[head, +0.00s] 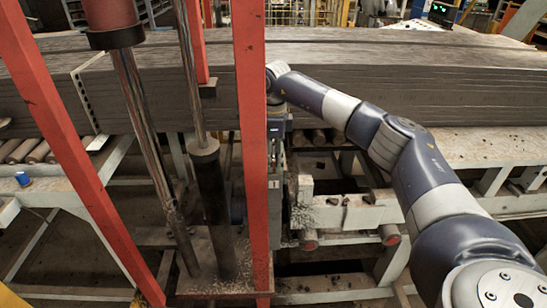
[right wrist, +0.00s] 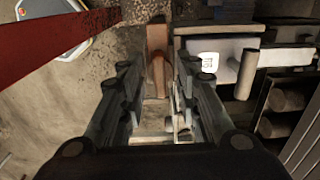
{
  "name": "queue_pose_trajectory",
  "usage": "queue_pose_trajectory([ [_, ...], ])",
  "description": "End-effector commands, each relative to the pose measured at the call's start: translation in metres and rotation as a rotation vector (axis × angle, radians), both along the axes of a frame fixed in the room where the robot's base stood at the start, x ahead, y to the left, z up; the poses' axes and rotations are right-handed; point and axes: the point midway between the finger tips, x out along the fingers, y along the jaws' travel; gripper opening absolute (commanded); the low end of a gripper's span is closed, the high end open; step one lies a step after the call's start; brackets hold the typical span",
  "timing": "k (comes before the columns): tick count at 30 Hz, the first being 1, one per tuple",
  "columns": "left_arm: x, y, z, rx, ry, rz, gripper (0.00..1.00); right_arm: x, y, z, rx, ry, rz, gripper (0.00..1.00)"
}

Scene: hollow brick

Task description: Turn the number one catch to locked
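In the right wrist view my right gripper (right wrist: 157,78) is open, its two fingers wide apart. A brown catch lever (right wrist: 157,50) lies lengthwise beyond and between the fingertips; I cannot tell whether they touch it. Beside it on the right is a pale bar with a white label (right wrist: 208,62), its marking too small to read. My left gripper is not in view.
A red post (head: 252,130) stands close by my right gripper, and its red edge shows in the wrist view (right wrist: 70,20). A peg (right wrist: 247,75) sticks out right of the label. Stacked grey boards (head: 430,85) lie behind. A dark cylinder (head: 212,205) stands left.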

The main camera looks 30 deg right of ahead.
Motion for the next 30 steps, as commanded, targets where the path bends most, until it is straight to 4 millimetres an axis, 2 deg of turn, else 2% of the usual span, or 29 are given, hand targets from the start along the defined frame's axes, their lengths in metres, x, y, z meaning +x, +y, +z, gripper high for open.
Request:
queue_pose_trajectory([
  [1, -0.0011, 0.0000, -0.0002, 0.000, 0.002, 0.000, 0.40, -0.0001, -0.0001, 0.0000, 0.000, 0.000, 0.000, 0.30],
  [5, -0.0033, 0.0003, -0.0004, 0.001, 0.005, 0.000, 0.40, -0.0001, -0.0001, 0.0002, 0.000, 0.000, 0.000, 0.01],
  [19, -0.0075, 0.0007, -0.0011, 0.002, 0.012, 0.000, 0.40, 0.0001, 0.0000, 0.0006, 0.000, 0.000, -0.042, 0.00],
  [30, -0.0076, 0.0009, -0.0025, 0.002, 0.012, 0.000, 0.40, 0.0007, -0.0001, 0.0008, 0.000, -0.001, -0.299, 0.00],
])
